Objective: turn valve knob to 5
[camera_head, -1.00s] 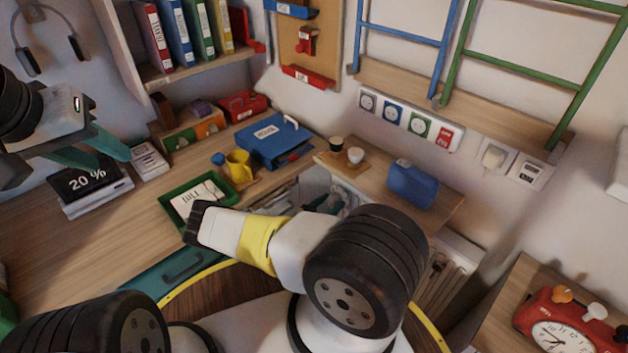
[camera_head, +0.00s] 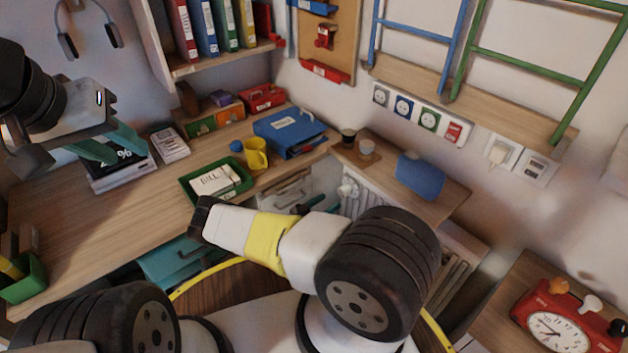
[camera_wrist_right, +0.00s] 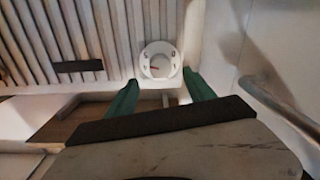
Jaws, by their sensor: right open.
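The valve knob (camera_wrist_right: 160,60) is a round white dial with dark markings and a small red mark, in front of the radiator in the right wrist view. It also shows, small, beside the radiator in the head view (camera_head: 348,189). My right gripper (camera_wrist_right: 160,77) is open, with its teal fingers pointing at the knob, one on each side of its lower edge. I cannot tell whether they touch it. In the head view its fingers are partly hidden behind my arm. My left gripper (camera_head: 108,148) is raised at the left above the desk, its teal fingers apart and empty.
The desk at left carries a green tray (camera_head: 228,185), a yellow mug (camera_head: 256,155) and a blue binder (camera_head: 288,130). A curved metal rail (camera_wrist_right: 275,102) is right of my right gripper.

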